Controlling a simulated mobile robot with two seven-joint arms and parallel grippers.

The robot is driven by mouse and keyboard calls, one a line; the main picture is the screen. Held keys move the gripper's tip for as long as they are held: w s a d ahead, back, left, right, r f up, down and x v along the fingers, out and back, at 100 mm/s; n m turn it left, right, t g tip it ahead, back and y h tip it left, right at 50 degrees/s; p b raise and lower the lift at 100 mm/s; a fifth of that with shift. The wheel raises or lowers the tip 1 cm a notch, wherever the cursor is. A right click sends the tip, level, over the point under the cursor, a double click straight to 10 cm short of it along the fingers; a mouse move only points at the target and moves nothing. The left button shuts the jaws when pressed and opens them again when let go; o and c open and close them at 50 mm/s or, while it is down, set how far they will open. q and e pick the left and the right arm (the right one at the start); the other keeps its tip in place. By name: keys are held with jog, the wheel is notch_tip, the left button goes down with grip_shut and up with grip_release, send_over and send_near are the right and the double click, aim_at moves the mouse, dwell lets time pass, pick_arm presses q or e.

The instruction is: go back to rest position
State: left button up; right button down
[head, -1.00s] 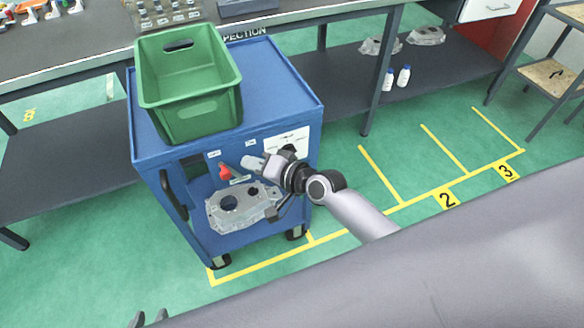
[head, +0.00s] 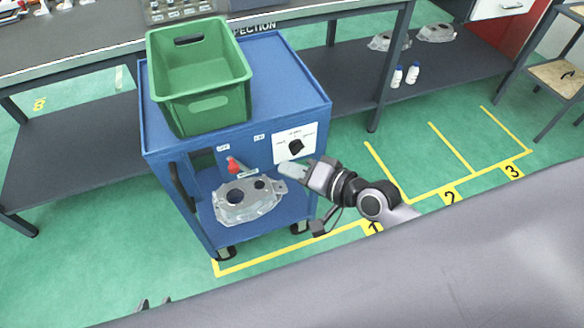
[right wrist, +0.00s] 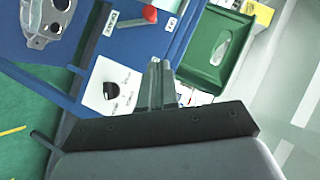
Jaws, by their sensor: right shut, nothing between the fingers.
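My right gripper (head: 291,170) is in front of the blue cart's right front side, apart from the panel with the black rotary knob (head: 296,146). In the right wrist view its fingers (right wrist: 158,82) are together and empty, with the knob (right wrist: 111,91) to their left. My left gripper (head: 153,304) shows only as dark fingertips at the bottom left edge of the head view; the rest is hidden and its opening is unclear.
The blue cart (head: 285,88) carries a green crate (head: 205,107) on top and an aluminium casting (head: 245,200) on its lower shelf. A red knob (head: 234,165) is on its front. A workbench (head: 100,55) stands behind. Green floor is free to the right.

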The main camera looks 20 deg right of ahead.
jog(key=s+d+f+n+h+p, duration=0.1)
jog(key=s+d+f+n+h, duration=0.2)
jog(key=s, duration=0.4)
jog(key=s+d+f+n+g+h+p, duration=0.1)
jog(key=s+d+f+n+h, duration=0.2)
jog(key=s+f+n, duration=0.2)
jog(key=s+f, duration=0.1)
jog(key=s, duration=0.2)
jog(key=shift+d+f, duration=0.15)
jog(key=shift+f, duration=0.2)
